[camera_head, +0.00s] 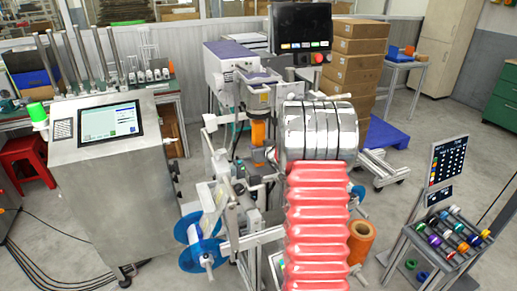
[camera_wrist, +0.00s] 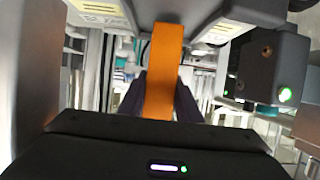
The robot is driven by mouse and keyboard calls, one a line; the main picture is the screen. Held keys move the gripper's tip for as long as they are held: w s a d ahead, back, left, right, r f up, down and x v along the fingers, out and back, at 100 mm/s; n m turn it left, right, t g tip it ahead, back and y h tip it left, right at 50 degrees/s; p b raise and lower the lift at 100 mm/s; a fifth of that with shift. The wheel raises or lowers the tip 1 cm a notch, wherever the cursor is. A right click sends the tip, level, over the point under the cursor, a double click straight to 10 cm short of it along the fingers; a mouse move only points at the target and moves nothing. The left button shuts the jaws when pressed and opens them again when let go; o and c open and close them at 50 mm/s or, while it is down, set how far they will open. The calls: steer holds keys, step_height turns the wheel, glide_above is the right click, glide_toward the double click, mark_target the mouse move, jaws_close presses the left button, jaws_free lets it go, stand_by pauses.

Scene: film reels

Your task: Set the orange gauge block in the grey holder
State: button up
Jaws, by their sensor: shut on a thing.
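The orange gauge block (camera_wrist: 163,70) is upright in the middle of the wrist view, with its lower part between the dark jaws of my gripper (camera_wrist: 160,104). My gripper is shut on it. In the head view an orange piece (camera_head: 258,132), seemingly the same block, shows among the grey parts of the machine, left of the silver drums. My gripper cannot be told clearly from the machine there. I cannot pick out the grey holder with certainty in either view.
Grey machine bodies crowd the block in the wrist view, including a dark box (camera_wrist: 272,68) with a green light. Silver drums (camera_head: 320,130) and a pink ribbed band (camera_head: 318,225) stand close by. A steel cabinet (camera_head: 115,185) is left; a stand with coloured rolls (camera_head: 447,235) is right.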

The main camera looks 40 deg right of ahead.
steer(key=shift+f, duration=0.4)
steer(key=o, duration=1.3)
steer(key=shift+c, duration=0.2)
steer(key=shift+f, duration=0.15)
steer(key=v, duration=1.3)
steer(key=shift+s+r, duration=0.25)
steer(key=shift+s, duration=0.1)
steer(key=shift+a, duration=0.15)
